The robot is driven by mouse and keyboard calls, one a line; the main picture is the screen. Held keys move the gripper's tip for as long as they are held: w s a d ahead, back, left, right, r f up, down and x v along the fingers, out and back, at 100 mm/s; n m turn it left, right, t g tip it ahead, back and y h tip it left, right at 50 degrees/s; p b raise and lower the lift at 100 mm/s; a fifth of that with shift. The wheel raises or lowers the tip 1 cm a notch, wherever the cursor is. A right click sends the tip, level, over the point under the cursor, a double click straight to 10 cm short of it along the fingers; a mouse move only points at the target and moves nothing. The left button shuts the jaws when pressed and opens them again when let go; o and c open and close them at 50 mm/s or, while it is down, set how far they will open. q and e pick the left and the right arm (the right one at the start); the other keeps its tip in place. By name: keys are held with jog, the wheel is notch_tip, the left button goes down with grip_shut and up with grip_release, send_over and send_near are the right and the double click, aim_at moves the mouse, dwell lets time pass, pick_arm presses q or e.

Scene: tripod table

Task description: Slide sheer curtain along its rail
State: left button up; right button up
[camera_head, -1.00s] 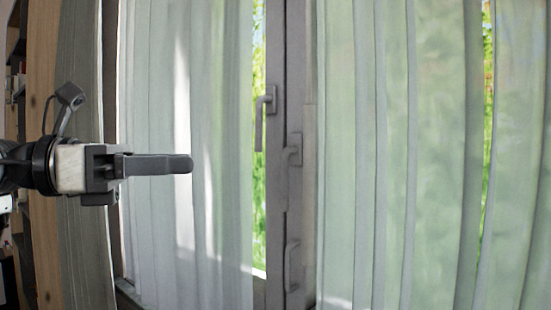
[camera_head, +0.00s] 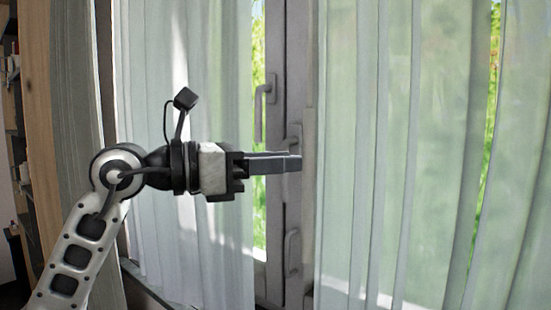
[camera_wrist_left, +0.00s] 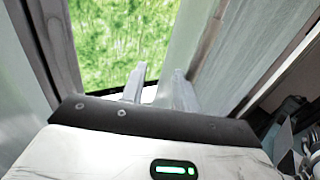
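A pale, see-through curtain (camera_head: 175,70) hangs in folds over the left part of the window in the head view. Another sheer curtain (camera_head: 430,110) covers the right part. Its left edge is close to my left gripper's fingertips (camera_head: 299,162); I cannot tell whether they touch. The gripper points right, in front of the gap between the curtains. The rail is out of view. My right gripper is not in view.
The grey window frame (camera_head: 276,60) with several handles (camera_head: 264,92) stands behind the gap, with greenery outside. A darker, thicker curtain (camera_head: 75,120) and a wooden shelf (camera_head: 42,130) are at the far left.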

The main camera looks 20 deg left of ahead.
pick_arm(q)
grip_shut()
dwell(0.3)
dwell(1.0)
grip_release()
